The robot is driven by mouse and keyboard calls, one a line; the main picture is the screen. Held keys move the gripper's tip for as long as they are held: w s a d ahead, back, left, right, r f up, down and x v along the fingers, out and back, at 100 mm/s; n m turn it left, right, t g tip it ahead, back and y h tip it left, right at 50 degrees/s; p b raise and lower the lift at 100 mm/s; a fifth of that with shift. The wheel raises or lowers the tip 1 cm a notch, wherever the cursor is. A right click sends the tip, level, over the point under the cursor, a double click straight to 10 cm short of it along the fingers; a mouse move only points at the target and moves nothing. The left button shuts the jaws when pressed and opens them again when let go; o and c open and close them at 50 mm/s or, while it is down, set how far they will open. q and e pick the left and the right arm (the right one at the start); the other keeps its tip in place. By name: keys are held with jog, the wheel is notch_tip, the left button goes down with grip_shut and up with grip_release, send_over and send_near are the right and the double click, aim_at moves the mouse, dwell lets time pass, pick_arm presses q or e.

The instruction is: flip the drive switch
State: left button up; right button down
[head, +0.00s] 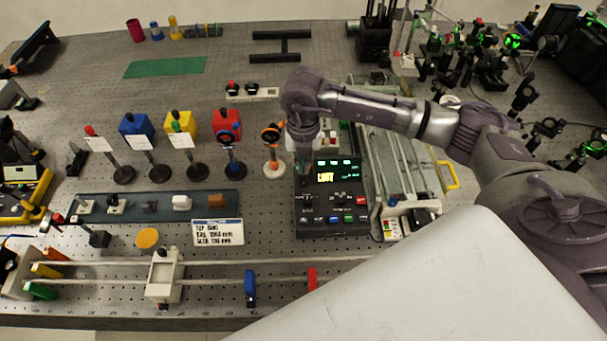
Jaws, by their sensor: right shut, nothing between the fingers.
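A black control box (335,222) stands right of the middle of the bench. It has a lit yellow display (325,178), green lights along its top and several small switches and coloured buttons on its face. I cannot tell which of these is the drive switch. My right gripper (304,183) points down at the left part of the box, beside the display. It is shut and holds nothing. It hides part of the box's left side, and I cannot tell whether its tips touch the panel. My left gripper is not in view.
A slide rail with a white carriage (163,277) runs along the front. A tray of small parts (150,206) and a white label card (218,232) lie left of the box. Filter stands (233,155) stand behind. Optics crowd the back right.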

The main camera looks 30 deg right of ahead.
jog(key=shift+r+p, duration=1.35)
jog(key=shift+r, duration=1.2)
jog(key=shift+f, duration=0.1)
